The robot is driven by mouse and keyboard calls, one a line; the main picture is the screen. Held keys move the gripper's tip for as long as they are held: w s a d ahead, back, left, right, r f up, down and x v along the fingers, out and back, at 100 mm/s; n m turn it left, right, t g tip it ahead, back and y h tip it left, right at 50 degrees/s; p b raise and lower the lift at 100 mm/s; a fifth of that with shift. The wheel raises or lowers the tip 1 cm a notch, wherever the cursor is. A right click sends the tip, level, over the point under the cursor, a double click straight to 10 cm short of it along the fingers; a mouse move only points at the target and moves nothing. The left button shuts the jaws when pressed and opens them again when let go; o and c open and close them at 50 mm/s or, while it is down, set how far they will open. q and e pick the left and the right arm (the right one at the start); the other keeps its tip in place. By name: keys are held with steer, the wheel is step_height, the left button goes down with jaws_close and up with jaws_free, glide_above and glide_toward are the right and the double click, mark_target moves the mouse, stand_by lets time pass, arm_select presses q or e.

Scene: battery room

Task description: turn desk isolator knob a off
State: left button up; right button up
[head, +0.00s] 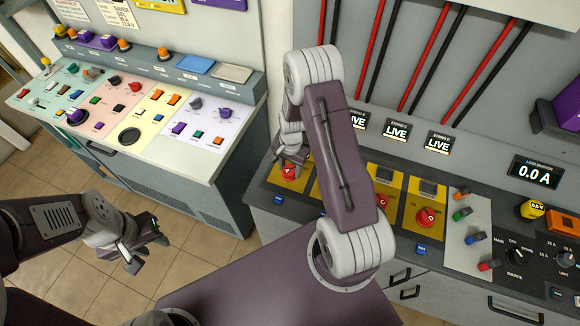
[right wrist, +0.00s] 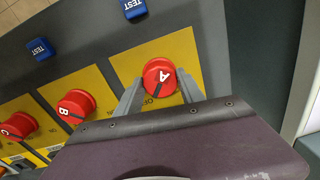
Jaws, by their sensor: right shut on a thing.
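The desk isolator knob A (right wrist: 160,77) is a red round knob marked A on a yellow plate. In the right wrist view it sits between the two fingers of my right gripper (right wrist: 161,92), which is shut on it. A black line marks the knob, and part of an "OFF" label shows beside it; the rest is hidden by the gripper. In the head view knob A (head: 289,172) shows below my right gripper (head: 290,160). My left gripper (head: 146,249) is open and empty over the floor at the left.
Red knobs B (right wrist: 75,106) and C (right wrist: 19,126) sit on neighbouring yellow plates. Blue TEST buttons (right wrist: 40,49) lie along the desk edge. "LIVE" displays (head: 397,131) stand behind. Another control desk (head: 150,105) is at the left, with tiled floor between.

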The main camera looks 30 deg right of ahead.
mark_target(291, 170)
steer(key=shift+w+r+m, duration=0.15)
steer(key=shift+m, duration=0.45)
steer(key=o, duration=1.1)
steer(key=shift+c, duration=0.2)
steer(key=o, duration=0.3)
step_height(291, 170, up, 9)
steer(key=b, duration=0.1)
steer(key=shift+s, duration=0.25)
